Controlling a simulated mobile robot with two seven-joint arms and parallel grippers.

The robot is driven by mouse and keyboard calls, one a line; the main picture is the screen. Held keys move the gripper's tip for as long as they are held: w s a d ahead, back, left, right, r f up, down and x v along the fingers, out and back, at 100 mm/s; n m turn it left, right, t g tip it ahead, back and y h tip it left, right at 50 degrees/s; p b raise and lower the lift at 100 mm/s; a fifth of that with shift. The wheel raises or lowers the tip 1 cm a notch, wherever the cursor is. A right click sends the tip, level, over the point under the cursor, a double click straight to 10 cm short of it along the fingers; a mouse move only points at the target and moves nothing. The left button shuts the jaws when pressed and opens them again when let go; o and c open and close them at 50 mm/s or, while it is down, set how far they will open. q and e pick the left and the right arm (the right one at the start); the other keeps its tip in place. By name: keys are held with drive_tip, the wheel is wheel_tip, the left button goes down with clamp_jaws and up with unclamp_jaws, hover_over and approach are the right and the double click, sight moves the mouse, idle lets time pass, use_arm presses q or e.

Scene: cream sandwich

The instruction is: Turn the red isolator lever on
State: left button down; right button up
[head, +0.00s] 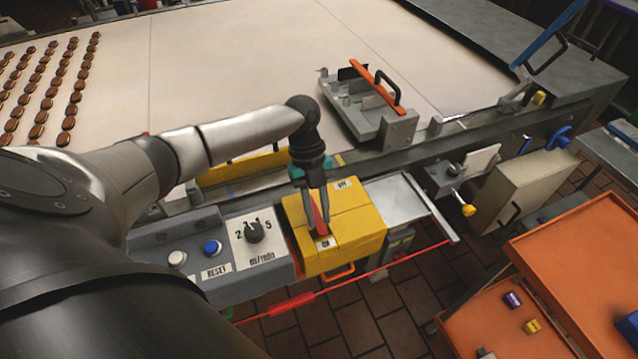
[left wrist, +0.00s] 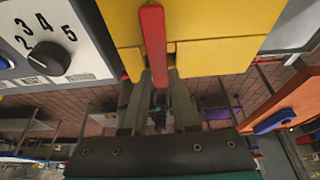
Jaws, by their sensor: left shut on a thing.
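The red isolator lever (head: 319,222) is on top of the yellow box (head: 360,229). An ON label (head: 325,243) is at the box's near edge and an OFF label (head: 344,184) at its far edge. The visible red part of the lever lies close to the ON label. My left gripper (head: 318,219) reaches down over the box, its fingers shut on the lever and partly hiding it. In the left wrist view the lever (left wrist: 153,40) runs as a red bar down between the fingertips of my gripper (left wrist: 154,84). My right gripper is out of view.
A grey panel (head: 190,285) with a rotary dial (head: 254,232), a blue button (head: 212,247) and a white button (head: 177,258) adjoins the box's left side. The conveyor (head: 240,75) with rows of biscuits lies behind. An orange cart (head: 575,255) stands at right.

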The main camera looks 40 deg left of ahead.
use_arm(q)
drive_tip(key=c, duration=0.7)
unclamp_jaws()
drive_tip(key=v, duration=1.5)
drive_tip(key=shift+a+r+b, duration=0.15)
drive_tip(key=shift+b, duration=0.15)
